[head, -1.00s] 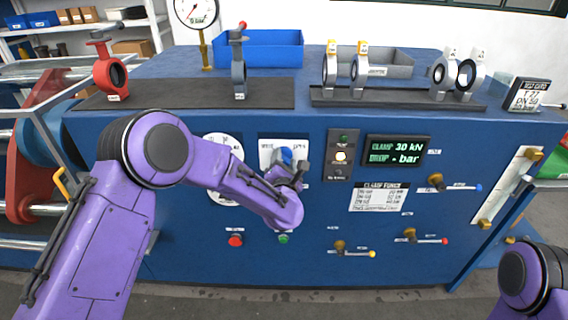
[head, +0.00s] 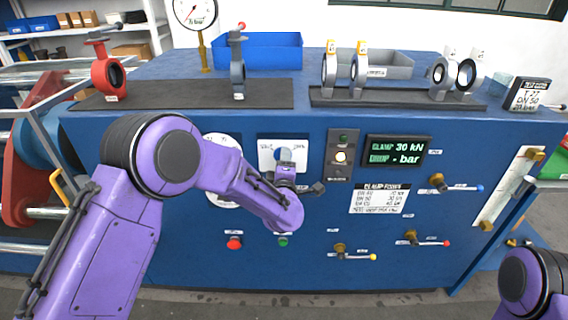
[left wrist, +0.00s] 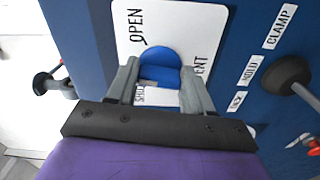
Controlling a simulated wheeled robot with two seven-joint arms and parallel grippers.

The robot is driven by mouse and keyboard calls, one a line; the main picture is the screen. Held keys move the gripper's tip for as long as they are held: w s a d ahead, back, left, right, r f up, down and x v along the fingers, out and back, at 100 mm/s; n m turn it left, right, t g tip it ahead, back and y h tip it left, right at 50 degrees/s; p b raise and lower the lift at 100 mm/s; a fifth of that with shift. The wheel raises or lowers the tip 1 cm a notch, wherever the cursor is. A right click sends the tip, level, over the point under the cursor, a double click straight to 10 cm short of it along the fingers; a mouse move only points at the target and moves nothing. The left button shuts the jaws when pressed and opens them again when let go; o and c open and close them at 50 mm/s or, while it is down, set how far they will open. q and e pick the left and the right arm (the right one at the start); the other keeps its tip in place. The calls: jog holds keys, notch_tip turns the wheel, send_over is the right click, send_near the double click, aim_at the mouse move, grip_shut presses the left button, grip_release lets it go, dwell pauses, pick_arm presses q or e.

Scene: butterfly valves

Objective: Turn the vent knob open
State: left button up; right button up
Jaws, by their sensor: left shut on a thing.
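The vent knob is a round blue knob (left wrist: 160,66) on a white plate (left wrist: 205,28) marked OPEN, SHUT and VENT; which mark it points at is unclear. In the head view the plate (head: 301,150) is on the front of the blue bench, partly behind my left gripper (head: 285,170). In the left wrist view my left gripper (left wrist: 160,88) has one grey finger on each side of the knob and is shut on it. Part of the SHUT mark is hidden by the gripper. My right arm shows at the lower right; its gripper is out of view.
Right of the plate are a lamp panel (head: 341,157) and a display (head: 395,151) reading CLAMP 30 kN. Red (head: 234,243) and green (head: 283,241) buttons sit below. Several levers stick out at the right. Valves stand on the bench top.

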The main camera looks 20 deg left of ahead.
pick_arm(q)
jog(key=m+p, duration=0.1)
jog(key=m, duration=0.9)
jog(key=shift+a, duration=0.1)
jog(key=shift+m, duration=0.4)
jog(key=o, duration=0.9)
jog(key=shift+o, duration=0.7)
jog(key=shift+f, duration=0.15)
jog(key=shift+s, duration=0.1)
jog(key=b+v, duration=0.1)
jog(key=v, duration=0.9)
jog(key=shift+b, duration=0.4)
